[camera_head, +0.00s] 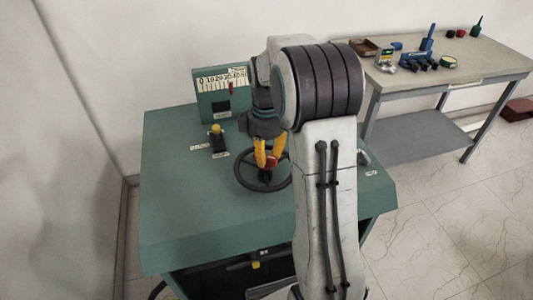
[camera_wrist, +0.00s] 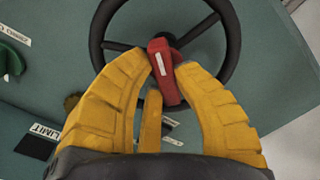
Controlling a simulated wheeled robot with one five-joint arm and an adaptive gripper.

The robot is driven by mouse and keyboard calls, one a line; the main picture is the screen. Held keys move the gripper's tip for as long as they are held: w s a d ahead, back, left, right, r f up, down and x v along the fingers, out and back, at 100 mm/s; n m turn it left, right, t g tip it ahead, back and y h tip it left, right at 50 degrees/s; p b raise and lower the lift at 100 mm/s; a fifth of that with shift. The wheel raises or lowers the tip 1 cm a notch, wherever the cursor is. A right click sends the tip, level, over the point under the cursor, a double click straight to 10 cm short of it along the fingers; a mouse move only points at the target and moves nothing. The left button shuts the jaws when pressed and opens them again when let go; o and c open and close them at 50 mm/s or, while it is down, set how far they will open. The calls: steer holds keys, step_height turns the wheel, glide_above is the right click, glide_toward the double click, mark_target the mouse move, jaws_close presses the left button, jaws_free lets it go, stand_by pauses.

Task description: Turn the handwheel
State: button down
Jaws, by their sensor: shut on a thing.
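The black spoked handwheel (camera_head: 238,172) lies on the green console top, below my gripper. In the wrist view the handwheel (camera_wrist: 233,42) fills the upper middle, and its near rim is partly hidden by my fingers. A red piece with a white mark (camera_wrist: 162,68) stands near the wheel's middle; it also shows in the head view (camera_head: 272,161). My gripper (camera_wrist: 163,64) has yellow fingers closed on both sides of this red piece. In the head view my gripper (camera_head: 266,161) points down over the wheel.
The green console (camera_head: 180,230) has a gauge with a number scale (camera_head: 223,88) at the back and a yellow-topped switch (camera_head: 217,137) left of the wheel. A workbench (camera_head: 450,75) with tools stands at the right. Pale walls close in behind and left.

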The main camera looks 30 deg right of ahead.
steer(key=n, duration=0.7)
steer(key=shift+a+f, duration=0.1)
steer(key=shift+a, duration=0.05)
steer(key=n, duration=0.6)
steer(key=shift+a, duration=0.2)
steer(key=shift+n, duration=0.5)
steer(key=c, duration=0.9)
jaws_free()
steer(key=shift+c, duration=0.2)
steer(key=shift+w, duration=0.1)
step_height(320, 180, up, 12)
